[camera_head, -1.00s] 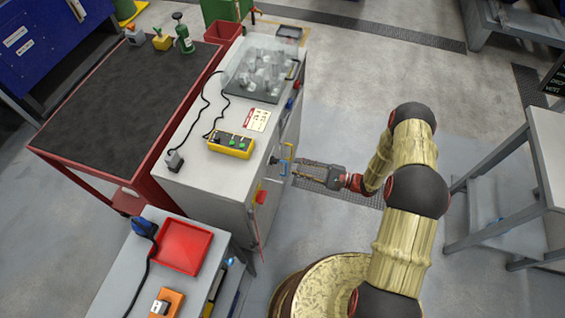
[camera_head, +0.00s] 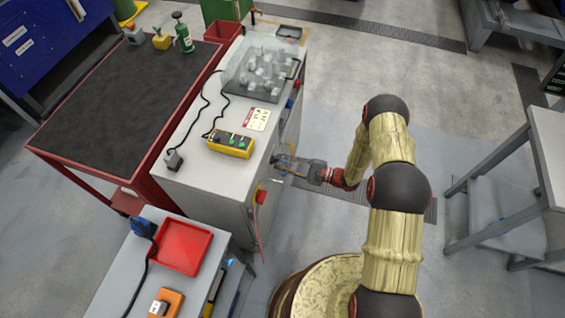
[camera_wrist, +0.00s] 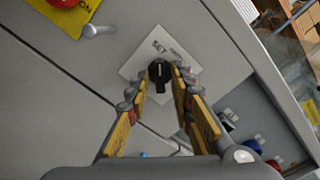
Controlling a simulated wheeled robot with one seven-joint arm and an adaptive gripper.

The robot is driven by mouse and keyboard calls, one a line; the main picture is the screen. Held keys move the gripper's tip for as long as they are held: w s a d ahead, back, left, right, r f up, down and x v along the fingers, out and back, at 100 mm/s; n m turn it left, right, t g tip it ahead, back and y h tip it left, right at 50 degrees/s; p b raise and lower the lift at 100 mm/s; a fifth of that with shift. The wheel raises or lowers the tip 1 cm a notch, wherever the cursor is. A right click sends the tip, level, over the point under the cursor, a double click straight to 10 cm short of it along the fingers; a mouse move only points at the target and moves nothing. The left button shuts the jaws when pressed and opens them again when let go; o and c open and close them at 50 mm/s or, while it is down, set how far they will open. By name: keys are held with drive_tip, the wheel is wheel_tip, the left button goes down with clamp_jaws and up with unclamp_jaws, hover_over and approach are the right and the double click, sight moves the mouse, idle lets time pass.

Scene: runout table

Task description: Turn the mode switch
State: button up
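The mode switch (camera_wrist: 160,71) is a black knob with a short lever pointing down in the wrist view. It sits on a white label plate (camera_wrist: 146,56) on the grey cabinet front. My gripper (camera_wrist: 160,78) is at the switch, with one finger on each side of the knob. The fingers are apart, and I cannot tell whether they touch the knob. In the head view my gripper (camera_head: 276,161) reaches the cabinet's right side (camera_head: 250,192), and the switch is hidden there.
A red button on a yellow plate (camera_wrist: 88,6) and a silver peg (camera_wrist: 98,31) are at the wrist view's upper left. A yellow button box (camera_head: 230,144) lies on the cabinet top.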

clamp_jaws()
idle(0.5)
drive_tip(key=m+b, duration=0.1)
drive_tip(key=m, duration=0.7)
drive_tip(key=shift+m+b, duration=0.3)
drive_tip(key=shift+m, duration=0.1)
idle(0.3)
drive_tip(key=shift+o, duration=0.8)
unclamp_jaws()
drive_tip(key=shift+o, duration=0.2)
